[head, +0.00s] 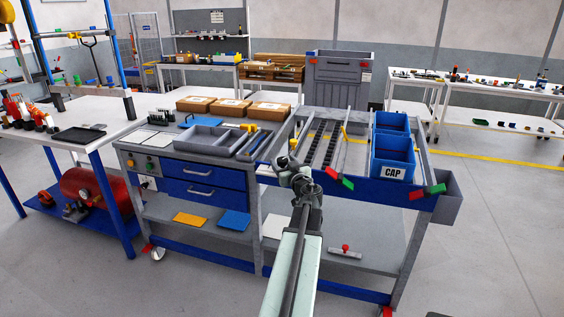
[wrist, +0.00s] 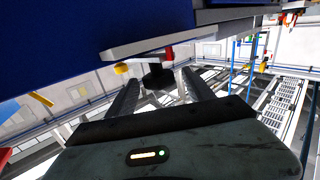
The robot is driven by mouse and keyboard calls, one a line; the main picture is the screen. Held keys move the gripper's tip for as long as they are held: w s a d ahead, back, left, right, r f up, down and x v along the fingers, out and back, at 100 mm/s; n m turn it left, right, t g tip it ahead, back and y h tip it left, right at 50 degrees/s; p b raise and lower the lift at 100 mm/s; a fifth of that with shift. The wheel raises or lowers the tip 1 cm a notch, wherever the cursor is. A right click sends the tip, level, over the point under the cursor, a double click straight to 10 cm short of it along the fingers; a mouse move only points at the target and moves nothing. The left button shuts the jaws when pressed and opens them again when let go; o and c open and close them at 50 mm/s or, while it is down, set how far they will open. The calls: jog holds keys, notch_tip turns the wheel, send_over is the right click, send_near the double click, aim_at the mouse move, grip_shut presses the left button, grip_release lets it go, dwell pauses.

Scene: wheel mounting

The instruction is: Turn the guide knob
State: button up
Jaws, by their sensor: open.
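In the wrist view a dark round knob (wrist: 158,77) hangs on a short red stem below a grey plate. It looks like the guide knob. My gripper (wrist: 160,82) is open, with one dark finger on each side of the knob in this picture. I cannot tell whether the knob lies between the fingers in depth, and no contact shows. In the head view my gripper (head: 284,160) is at the front left part of the roller-track cart (head: 375,189). The knob cannot be made out there; my arm and gripper cover that area.
Blue CAP bins (head: 393,160) stand on the cart's right side. Red and green blocks (head: 340,178) sit on its front rail. A grey workbench (head: 190,143) with blue drawers adjoins on the left. A yellow piece (wrist: 121,68) is left of the knob. Floor in front is clear.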

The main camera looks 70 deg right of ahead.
aim_at(284, 162)
jog(key=v, duration=0.6)
jog(key=shift+s+a, duration=0.1)
jog(key=shift+a, duration=0.1)
jog(key=shift+r, duration=0.1)
